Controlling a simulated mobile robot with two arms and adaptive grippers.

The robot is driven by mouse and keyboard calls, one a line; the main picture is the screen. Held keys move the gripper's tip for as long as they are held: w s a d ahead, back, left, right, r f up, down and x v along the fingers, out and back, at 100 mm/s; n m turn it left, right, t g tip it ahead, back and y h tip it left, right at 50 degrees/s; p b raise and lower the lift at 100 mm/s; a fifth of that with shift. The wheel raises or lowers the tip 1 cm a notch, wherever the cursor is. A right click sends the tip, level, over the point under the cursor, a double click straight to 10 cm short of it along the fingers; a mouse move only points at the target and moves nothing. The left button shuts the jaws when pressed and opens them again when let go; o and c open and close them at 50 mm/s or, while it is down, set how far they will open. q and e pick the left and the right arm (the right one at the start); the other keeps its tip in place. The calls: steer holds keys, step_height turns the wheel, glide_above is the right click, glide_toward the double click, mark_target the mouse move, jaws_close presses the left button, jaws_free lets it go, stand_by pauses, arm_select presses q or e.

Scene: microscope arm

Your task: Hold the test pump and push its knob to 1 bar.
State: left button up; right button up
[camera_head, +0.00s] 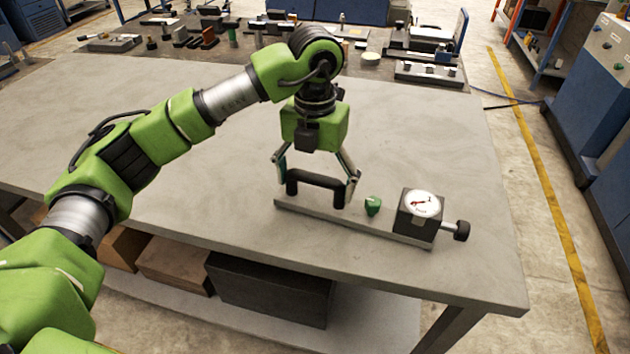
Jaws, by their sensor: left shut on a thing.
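The test pump is a flat grey base plate (366,219) near the front right of the table. It carries a black handle (316,180) at its left end, a small green part (373,205) in the middle, and a dark gauge block (418,217) at its right end. The white gauge dial (423,203) has a red needle; its reading is too small to tell. The black knob (461,230) sticks out on a rod from the block's right side. My left gripper (317,185) points down and is shut on the black handle. My right gripper is out of view.
The grey table (220,160) has free room left of and behind the pump. A second bench (120,48) at the back holds several small tools and blocks. Boxes (270,290) sit on the shelf below. A blue cabinet (600,110) stands at the right.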

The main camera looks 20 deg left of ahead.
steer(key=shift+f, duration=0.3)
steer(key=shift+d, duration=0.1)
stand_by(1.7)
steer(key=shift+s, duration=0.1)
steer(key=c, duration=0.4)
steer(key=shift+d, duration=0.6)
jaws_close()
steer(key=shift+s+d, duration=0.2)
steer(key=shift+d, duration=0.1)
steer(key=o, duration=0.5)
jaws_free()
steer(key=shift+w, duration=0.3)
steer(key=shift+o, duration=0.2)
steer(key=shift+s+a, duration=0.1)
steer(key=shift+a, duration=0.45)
